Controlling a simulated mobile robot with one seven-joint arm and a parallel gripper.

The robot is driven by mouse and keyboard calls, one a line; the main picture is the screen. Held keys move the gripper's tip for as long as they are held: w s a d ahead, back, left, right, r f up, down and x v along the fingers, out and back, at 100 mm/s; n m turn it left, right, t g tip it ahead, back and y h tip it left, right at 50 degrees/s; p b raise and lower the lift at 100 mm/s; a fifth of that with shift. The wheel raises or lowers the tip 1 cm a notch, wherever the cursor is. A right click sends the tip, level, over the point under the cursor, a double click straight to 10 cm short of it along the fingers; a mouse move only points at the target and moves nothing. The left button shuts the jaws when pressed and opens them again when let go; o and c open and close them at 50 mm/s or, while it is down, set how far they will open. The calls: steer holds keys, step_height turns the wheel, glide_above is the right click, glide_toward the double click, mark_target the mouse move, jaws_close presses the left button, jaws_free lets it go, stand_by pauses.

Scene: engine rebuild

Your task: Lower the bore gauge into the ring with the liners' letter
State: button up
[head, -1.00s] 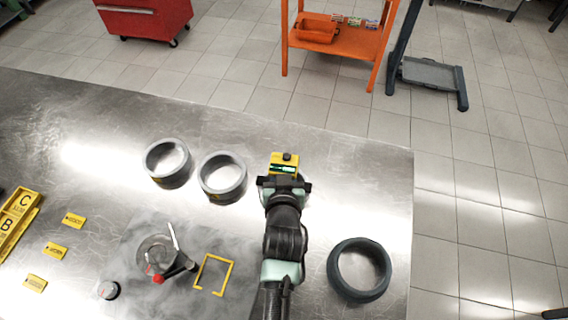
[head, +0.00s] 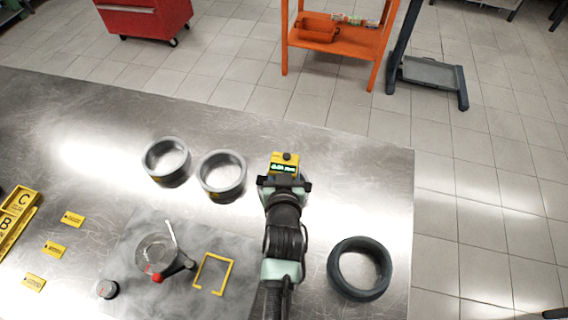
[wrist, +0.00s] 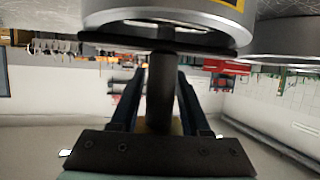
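My gripper (head: 284,184) is shut on the bore gauge (head: 286,160), a yellow-bodied gauge with a lit green display, right of the middle ring. In the wrist view a dark stem (wrist: 160,90) stands between the fingers. Two grey rings stand on the bench: the left ring (head: 172,182) and the middle ring (head: 233,194), which has a yellow label too small to read. A darker ring (head: 358,293) sits right of my arm. In the wrist view a metal ring (wrist: 170,22) with a yellow label fills the top. The gauge's lower end is hidden in the head view.
The bench's right edge is near the dark ring.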

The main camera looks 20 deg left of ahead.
steer(key=shift+o, duration=1.2)
steer(key=shift+f, duration=0.2)
steer(key=v, duration=0.6)
steer(key=b+v, duration=0.1)
steer(key=v, duration=0.6)
steer(key=shift+r, duration=0.25)
steer(key=shift+w, duration=0.1)
